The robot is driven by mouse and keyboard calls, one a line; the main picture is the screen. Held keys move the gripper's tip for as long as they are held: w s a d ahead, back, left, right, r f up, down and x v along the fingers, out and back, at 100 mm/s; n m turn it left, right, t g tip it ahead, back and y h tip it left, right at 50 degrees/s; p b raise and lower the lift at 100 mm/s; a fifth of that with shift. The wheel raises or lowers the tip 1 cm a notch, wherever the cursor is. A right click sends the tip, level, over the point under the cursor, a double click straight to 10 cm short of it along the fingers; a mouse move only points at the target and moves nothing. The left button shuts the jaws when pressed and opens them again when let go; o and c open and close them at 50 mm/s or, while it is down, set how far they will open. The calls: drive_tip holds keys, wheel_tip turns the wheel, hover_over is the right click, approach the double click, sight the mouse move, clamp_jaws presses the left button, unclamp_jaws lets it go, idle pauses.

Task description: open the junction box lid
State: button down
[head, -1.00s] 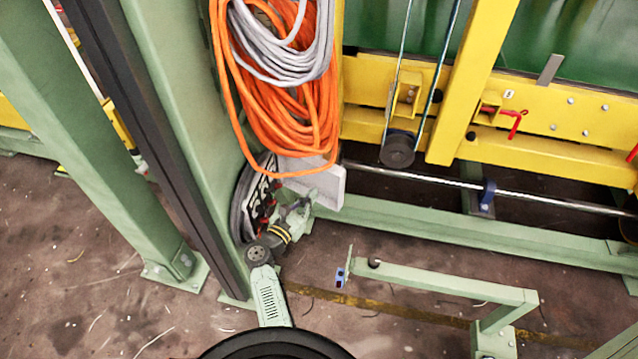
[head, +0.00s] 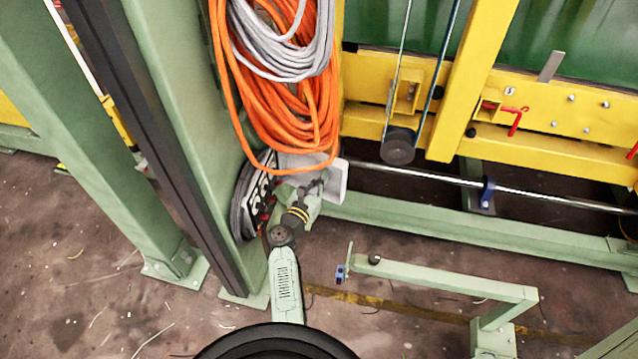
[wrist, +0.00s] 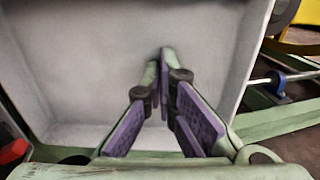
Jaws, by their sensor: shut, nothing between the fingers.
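The light grey junction box part (head: 334,182) shows in the head view, low beside the green column and partly behind the orange cable. In the wrist view a pale grey, shallow, tray-like face with raised edges (wrist: 95,65) fills most of the picture. I cannot tell whether this is the inside of the lid or of the box body. My gripper (wrist: 163,55) is shut and empty, its tips pointing at this grey face. Whether they touch it I cannot tell. In the head view my wrist hides part of the grey piece.
Orange cable (head: 270,115) and grey cable (head: 285,60) hang above my arm. The green column (head: 185,110) stands close on the left. A green rail (head: 450,280) is at front right. A metal shaft (head: 430,176) runs right, with yellow beams behind.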

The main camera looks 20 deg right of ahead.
drive_tip(key=shift+w+d+f+n+t+y+b, duration=0.1)
drive_tip(key=shift+w+d+n+t+y+b, duration=0.3)
drive_tip(key=shift+w+d+n+t+y, duration=0.3)
drive_tip(key=shift+w+d+t+y+b, duration=0.35)
drive_tip(key=shift+w+d, duration=0.2)
drive_tip(key=shift+w, duration=0.35)
drive_tip(key=shift+s+a, duration=0.1)
drive_tip(key=shift+s, duration=0.05)
